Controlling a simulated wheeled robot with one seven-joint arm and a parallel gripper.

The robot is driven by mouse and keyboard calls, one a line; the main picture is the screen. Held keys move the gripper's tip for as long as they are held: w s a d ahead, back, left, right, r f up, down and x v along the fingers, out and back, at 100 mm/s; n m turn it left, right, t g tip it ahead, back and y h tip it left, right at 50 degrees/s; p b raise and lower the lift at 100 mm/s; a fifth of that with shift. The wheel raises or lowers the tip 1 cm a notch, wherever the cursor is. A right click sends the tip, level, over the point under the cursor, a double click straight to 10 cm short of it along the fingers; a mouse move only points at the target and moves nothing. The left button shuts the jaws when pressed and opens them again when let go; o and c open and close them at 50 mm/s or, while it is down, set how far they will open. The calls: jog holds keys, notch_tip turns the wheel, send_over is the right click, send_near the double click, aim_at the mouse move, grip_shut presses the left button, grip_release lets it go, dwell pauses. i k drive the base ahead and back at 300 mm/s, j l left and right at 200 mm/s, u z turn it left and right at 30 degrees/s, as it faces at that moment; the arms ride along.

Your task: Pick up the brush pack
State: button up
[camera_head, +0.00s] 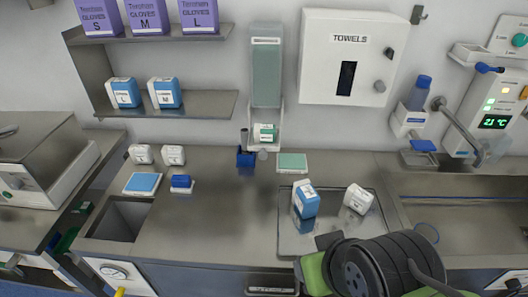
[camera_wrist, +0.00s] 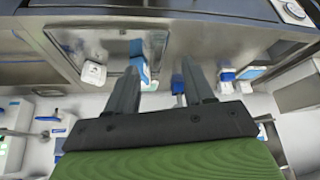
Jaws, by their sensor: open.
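No pack's label is readable enough to name it as the brush pack for certain. A small green-and-white pack (camera_head: 266,133) sits at the foot of the clear wall dispenser (camera_head: 266,75). A flat pale green packet (camera_head: 292,161) lies on the counter below it. A blue-and-white box (camera_head: 306,201) stands in the shallow metal tray (camera_head: 282,228), with a white box (camera_head: 358,199) tilted beside it. In the wrist view, my gripper (camera_wrist: 160,68) is open with nothing held. The blue-and-white box (camera_wrist: 138,62) appears close to its left finger.
A towel dispenser (camera_head: 350,58) hangs on the wall. Boxes stand on the shelves (camera_head: 205,103) at left. A blue flat packet (camera_head: 142,183) and a small blue item (camera_head: 181,183) lie near a counter opening (camera_head: 118,218). A sink (camera_head: 465,210) is at right. Mid-counter (camera_head: 225,215) is clear.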

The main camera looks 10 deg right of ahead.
aim_at(263, 133)
jog(key=i+j+u, duration=0.1)
jog(key=j+u, duration=0.25)
jog(key=i+j+u, duration=0.1)
jog(key=u, duration=0.25)
jog(key=i+j+u, duration=0.15)
jog(key=u, duration=0.2)
